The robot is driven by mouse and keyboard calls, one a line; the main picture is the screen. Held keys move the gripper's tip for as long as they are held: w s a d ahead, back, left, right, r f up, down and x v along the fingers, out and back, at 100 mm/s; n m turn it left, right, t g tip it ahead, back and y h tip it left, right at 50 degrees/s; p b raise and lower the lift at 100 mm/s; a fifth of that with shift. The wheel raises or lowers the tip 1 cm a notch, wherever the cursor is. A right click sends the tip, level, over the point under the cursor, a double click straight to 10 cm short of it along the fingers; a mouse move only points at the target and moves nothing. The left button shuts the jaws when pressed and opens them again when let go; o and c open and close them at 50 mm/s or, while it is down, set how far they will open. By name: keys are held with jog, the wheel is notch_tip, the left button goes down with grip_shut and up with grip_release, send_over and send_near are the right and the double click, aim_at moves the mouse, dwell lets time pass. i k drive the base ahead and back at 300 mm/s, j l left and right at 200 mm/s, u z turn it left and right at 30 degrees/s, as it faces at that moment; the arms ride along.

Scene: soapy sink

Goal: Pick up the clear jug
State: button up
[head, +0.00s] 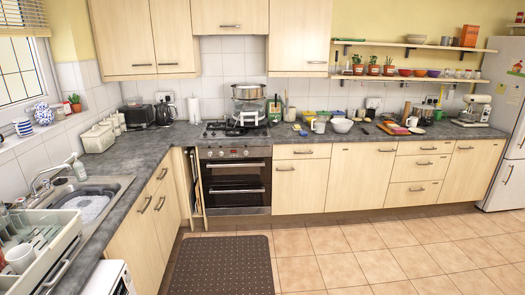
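I cannot make out a clear jug for certain in the head view. The items on the worktop (125,150) are small and crowded, and the dish rack (72,222) at the lower left is cut off by the frame edge. The sink (118,186) on the left holds whitish suds (85,207). My gripper is not in view.
A white mug (20,258) sits in the rack. A toaster (139,117) and kettle (165,112) stand in the back-left corner. A pot stack (249,107) stands on the hob. The white bowl (342,125) is further right. Tiled floor (340,260) is open beside a dark mat (225,265).

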aim_at(319, 120)
jog(key=i+z, duration=0.1)
jog(key=i, duration=0.95)
jog(key=i+j+z, duration=0.15)
jog(key=i, duration=0.9)
jog(key=i+l+z, duration=0.15)
jog(key=i+z, duration=0.15)
jog(key=i, duration=0.85)
jog(key=i+j+z, duration=0.15)
jog(key=i+z, duration=0.15)
jog(key=i, duration=0.8)
jog(key=i+u, duration=0.15)
jog(key=i, duration=0.4)
jog(key=i+l+u, duration=0.15)
jog(key=i, duration=0.4)
